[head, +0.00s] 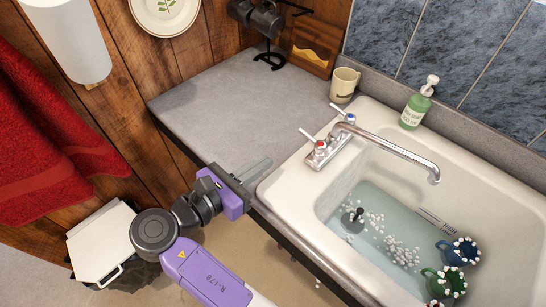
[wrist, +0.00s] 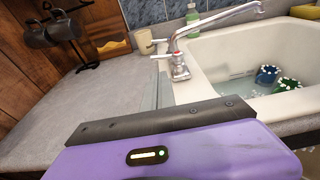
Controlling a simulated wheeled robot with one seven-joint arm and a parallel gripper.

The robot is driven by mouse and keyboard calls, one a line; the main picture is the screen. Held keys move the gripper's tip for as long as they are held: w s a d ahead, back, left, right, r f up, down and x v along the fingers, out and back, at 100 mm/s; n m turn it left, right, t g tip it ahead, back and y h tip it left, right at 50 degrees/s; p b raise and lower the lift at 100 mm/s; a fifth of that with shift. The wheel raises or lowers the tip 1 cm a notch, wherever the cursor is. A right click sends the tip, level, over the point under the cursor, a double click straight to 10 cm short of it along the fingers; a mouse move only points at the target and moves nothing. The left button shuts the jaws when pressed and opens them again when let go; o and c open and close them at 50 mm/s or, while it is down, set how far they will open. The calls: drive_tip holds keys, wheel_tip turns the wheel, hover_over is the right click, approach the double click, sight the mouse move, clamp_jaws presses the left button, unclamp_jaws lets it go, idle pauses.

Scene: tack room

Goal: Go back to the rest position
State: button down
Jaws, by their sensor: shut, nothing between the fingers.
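My gripper (head: 254,171) is shut and empty. In the head view it is over the front edge of the grey counter, just left of the sink. Its purple body and grey fingers also show in the wrist view (wrist: 163,92), with the fingers pointing toward the tap. My arm comes in from the bottom of the head view.
The white sink (head: 290,190) holds water, suds, a blue mug (head: 459,251) and a green mug (head: 443,281). The tap (head: 390,150) stands on its rim. A beige mug (head: 344,85), a soap bottle (head: 416,104) and a black mug rack (head: 270,58) stand behind. The left counter (head: 215,105) is clear.

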drive_tip(key=shift+s+a+r, duration=0.15)
drive_tip(key=shift+s+a, duration=0.25)
drive_tip(key=shift+s, duration=0.05)
